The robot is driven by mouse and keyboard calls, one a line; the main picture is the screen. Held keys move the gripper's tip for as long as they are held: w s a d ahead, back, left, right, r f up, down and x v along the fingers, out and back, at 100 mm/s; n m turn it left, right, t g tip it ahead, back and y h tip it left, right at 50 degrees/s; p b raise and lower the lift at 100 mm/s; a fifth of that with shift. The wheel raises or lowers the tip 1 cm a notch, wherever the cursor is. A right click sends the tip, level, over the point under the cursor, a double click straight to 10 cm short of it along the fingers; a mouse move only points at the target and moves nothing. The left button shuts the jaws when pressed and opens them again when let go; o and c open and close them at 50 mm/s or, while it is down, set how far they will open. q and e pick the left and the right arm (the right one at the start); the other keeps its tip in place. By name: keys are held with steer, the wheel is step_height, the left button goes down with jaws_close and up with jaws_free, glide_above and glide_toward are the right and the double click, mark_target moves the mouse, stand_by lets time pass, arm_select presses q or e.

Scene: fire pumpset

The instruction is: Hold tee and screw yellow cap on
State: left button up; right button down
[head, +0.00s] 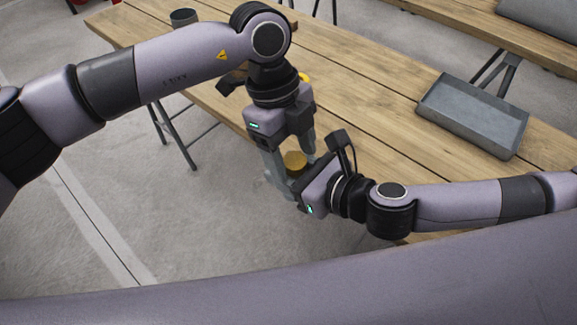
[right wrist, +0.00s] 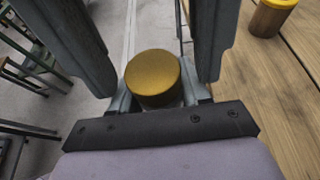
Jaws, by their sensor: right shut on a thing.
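A brass-coloured round piece (head: 295,160) stands between my grippers in the head view. Its flat round top shows in the right wrist view (right wrist: 152,75); whether it is the tee or a cap on it cannot be told. My right gripper (head: 294,177) is shut on this piece, with its body to the right of it. My left gripper (head: 289,162) points down over it, its fingers wide apart on either side, with gaps in the right wrist view. A brown cylinder (right wrist: 267,20) with a bright yellow cap (right wrist: 279,2) stands on the table.
The wooden table (head: 380,110) runs behind my grippers. A grey tray (head: 473,117) lies on its right part and a dark cup (head: 183,17) stands at its far left. Another wooden table (head: 480,25) is behind. The held piece is in front of the table edge, over bare floor.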

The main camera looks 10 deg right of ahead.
arm_select(q)
steer(key=shift+r, duration=0.1)
steer(key=shift+r, duration=2.2)
steer(key=shift+o, duration=0.4)
steer(key=shift+w+r, duration=0.15)
steer(key=shift+r, duration=0.15)
steer(key=a+v, duration=0.1)
steer(key=v, duration=0.6)
steer(key=shift+w+f, duration=0.15)
steer(key=shift+w, duration=0.25)
steer(key=x, duration=1.2)
